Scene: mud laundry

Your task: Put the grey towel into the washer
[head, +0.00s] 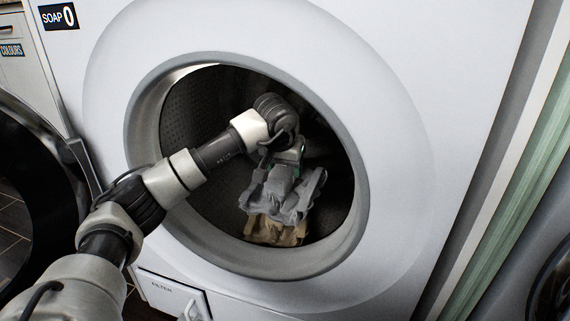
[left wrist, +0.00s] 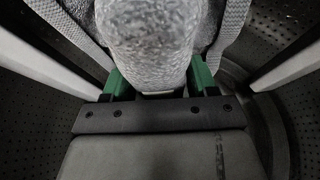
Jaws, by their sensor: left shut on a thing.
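The grey towel (head: 285,192) is bunched up inside the drum of the white washer (head: 400,230). My left arm reaches in through the round opening, and my left gripper (head: 290,160) is shut on the towel, partly hidden by it. In the left wrist view the towel (left wrist: 148,45) fills the space between the green fingers of the left gripper (left wrist: 155,85). The washer door (head: 35,200) stands open at the left. My right gripper is not in view.
A tan cloth (head: 275,231) lies in the drum just below the grey towel. The metal rim (head: 300,262) of the opening surrounds my arm. A filter flap (head: 170,292) is low on the washer's front. Another dark round door (head: 553,285) shows at the right edge.

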